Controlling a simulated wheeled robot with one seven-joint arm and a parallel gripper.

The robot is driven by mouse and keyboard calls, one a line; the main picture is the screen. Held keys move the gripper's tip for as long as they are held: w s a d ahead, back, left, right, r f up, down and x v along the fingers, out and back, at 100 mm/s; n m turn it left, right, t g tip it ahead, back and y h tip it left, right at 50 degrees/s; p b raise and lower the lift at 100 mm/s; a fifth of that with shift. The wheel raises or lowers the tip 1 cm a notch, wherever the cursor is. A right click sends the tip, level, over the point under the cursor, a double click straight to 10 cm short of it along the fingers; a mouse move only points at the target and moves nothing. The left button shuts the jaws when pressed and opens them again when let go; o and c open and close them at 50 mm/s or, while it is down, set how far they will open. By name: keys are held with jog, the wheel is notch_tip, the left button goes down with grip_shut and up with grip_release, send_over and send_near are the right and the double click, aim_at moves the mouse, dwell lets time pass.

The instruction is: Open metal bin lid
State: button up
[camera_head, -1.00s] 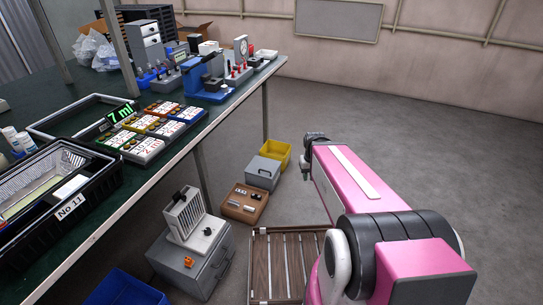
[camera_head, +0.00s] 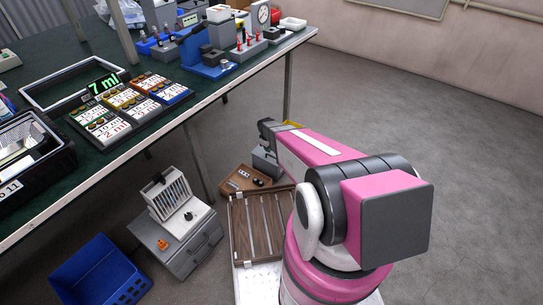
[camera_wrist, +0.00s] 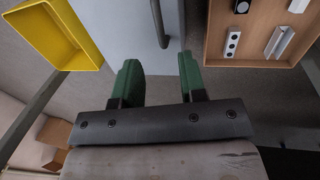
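The metal bin is a grey box with a flat, closed lid (camera_wrist: 115,25) and a dark bar handle (camera_wrist: 158,22) in the wrist view. In the head view the bin (camera_head: 264,166) stands on the floor, largely hidden behind my arm. My gripper (camera_wrist: 159,65) has two green fingers spread apart with nothing between them. The handle lies ahead of the gap between the fingers and appears apart from them. In the head view my gripper (camera_head: 265,130) is over the bin, and its fingers cannot be made out.
A yellow bin (camera_wrist: 62,35) and a wooden tray with small parts (camera_wrist: 265,55) flank the metal bin. A slatted wooden crate (camera_head: 262,228), grey cabinet (camera_head: 180,245) and blue bin (camera_head: 98,272) stand on the floor. The workbench (camera_head: 150,135) is at left; the right floor is clear.

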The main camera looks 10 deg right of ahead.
jog(key=f, duration=0.2)
jog(key=d+f, duration=0.1)
jog(key=f, duration=0.2)
jog(key=w+f, duration=0.1)
jog(key=f, duration=0.2)
jog(key=shift+d+f, duration=0.15)
jog(key=shift+c, duration=0.3)
grip_shut()
